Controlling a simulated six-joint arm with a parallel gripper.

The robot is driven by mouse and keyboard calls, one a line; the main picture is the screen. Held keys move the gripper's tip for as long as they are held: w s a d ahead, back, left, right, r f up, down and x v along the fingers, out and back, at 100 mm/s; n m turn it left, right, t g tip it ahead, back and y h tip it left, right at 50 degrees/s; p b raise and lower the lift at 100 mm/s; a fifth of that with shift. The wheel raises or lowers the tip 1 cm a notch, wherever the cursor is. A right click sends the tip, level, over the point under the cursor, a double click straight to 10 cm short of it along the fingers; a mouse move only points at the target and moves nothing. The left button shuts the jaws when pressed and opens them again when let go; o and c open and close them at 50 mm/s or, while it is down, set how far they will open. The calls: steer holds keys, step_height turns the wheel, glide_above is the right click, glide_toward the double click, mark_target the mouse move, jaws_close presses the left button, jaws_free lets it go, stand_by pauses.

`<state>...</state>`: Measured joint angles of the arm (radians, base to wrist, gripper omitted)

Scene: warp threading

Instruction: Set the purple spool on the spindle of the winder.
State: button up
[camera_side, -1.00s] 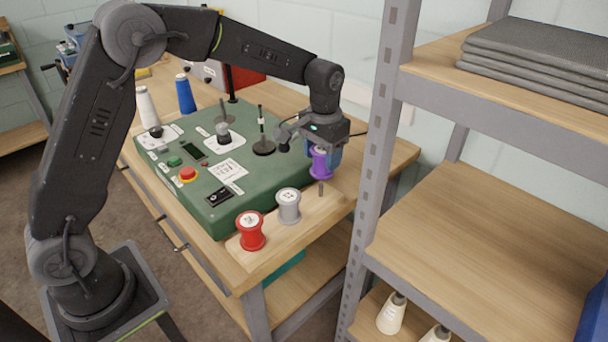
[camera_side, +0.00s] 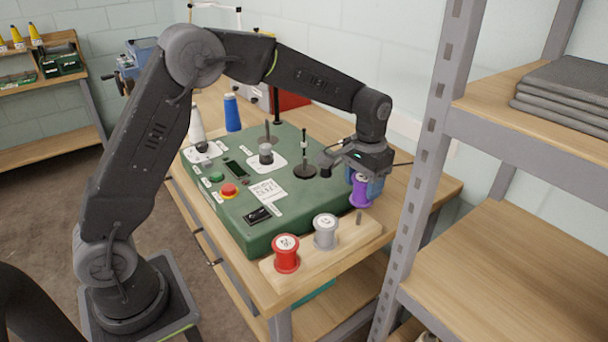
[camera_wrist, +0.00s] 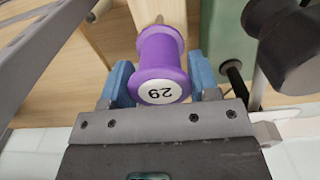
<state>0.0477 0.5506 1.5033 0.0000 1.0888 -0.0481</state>
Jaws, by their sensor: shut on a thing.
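The purple spool (camera_side: 360,191) is held by my gripper (camera_side: 363,177) just above the bare peg (camera_side: 358,217) of the wooden board (camera_side: 350,235). In the wrist view the spool (camera_wrist: 162,55) sits between the two blue fingers of my gripper (camera_wrist: 160,80), its label "29" facing the camera. The winder (camera_side: 270,225) is a green box left of the gripper. A thin dark upright post on a round black base, seemingly its spindle (camera_side: 304,150), stands on top, empty and left of my gripper.
A red spool (camera_side: 286,255) and a grey spool (camera_side: 326,232) stand on the board. A grey knob (camera_side: 265,153) and another post rise from the winder. A metal shelf upright (camera_side: 440,150) is close on the right.

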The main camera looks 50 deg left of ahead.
step_height(320, 180, up, 13)
steer(key=a, duration=0.1)
steer(key=s+a+n, duration=0.2)
steer(key=a+n, duration=0.3)
steer(key=a, duration=1.3)
steer(key=shift+w+a+f, duration=0.1)
steer(key=shift+w+f, duration=0.05)
steer(key=shift+f, duration=3.15)
steer(key=shift+w+f, duration=0.1)
steer(key=shift+f, duration=3.2)
steer(key=shift+f, duration=0.7)
steer(key=o, duration=0.9)
